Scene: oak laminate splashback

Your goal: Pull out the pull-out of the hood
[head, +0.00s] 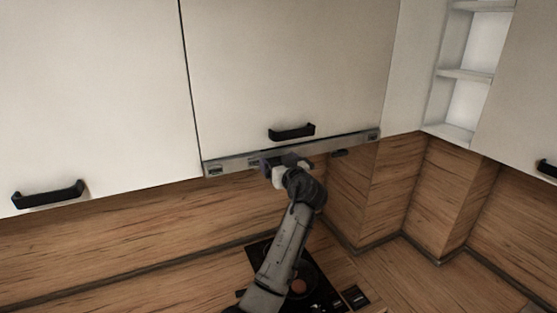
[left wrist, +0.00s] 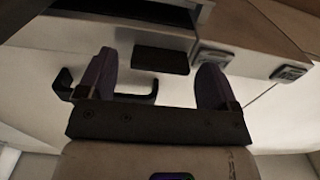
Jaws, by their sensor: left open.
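The hood's pull-out (head: 235,162) is a long, narrow metallic front strip along the bottom edge of the middle upper cabinet, in the head view. It looks pushed in, close to flush with the cabinet front. My left gripper (head: 276,163) is at the middle of this strip, just below the cabinet's black handle, and hides part of the strip. In the left wrist view my left gripper (left wrist: 158,62) has its two purple fingers spread apart. A dark block (left wrist: 160,60) shows between them, with nothing clamped. I cannot tell whether a finger touches the strip. My right gripper is in neither view.
A black cabinet handle (head: 292,132) sits just above the strip; another handle (head: 47,194) is at the left. Below are a black hob (head: 325,290) and the wooden splashback (head: 150,235). Open white shelves (head: 468,74) stand at the right.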

